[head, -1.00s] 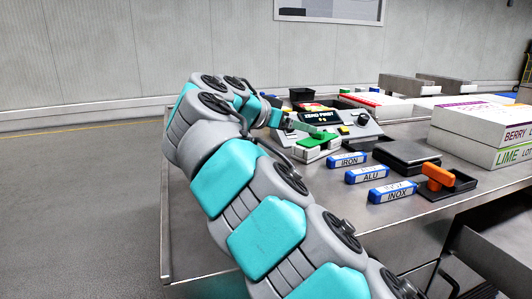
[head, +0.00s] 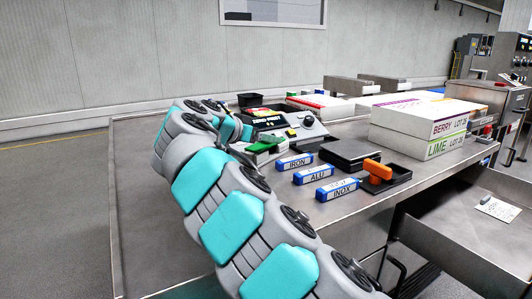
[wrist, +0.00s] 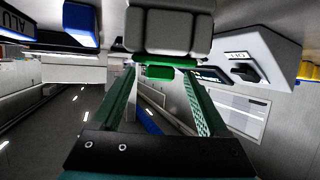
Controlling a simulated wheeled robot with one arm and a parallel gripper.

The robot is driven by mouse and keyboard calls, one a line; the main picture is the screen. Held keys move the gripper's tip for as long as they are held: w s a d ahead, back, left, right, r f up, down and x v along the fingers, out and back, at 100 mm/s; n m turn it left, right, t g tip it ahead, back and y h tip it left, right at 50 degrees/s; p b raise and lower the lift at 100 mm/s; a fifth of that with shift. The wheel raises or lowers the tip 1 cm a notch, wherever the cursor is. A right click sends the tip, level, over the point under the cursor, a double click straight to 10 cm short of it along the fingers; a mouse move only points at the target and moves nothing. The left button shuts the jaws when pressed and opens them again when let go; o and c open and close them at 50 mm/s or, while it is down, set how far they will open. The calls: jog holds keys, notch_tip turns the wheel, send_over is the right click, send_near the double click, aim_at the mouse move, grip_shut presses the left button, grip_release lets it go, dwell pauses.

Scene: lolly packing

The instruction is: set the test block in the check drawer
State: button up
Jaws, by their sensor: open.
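Three blue test blocks lie in a row on the steel table: IRON (head: 294,161), ALU (head: 313,174) and INOX (head: 338,189). The ALU block also shows at the top left of the wrist view (wrist: 18,24). An open metal drawer (head: 440,222) with a white tag is at the lower right of the head view; I see no block in it. My gripper (wrist: 160,74) is open, its green fingers apart. A green piece on a pale block (head: 266,147) shows near it in the head view. In the head view my arm hides most of the gripper.
A console with a "ZERO FIRST" display (head: 270,122) stands behind the blocks. A black plate (head: 349,154) and a black tray (head: 396,176) with an orange-handled piece lie right of them. White BERRY and LIME cartons (head: 405,134) stand farther right. The table's left part is clear.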

jog(key=shift+c, duration=0.2)
grip_shut()
dwell(0.3)
dwell(0.8)
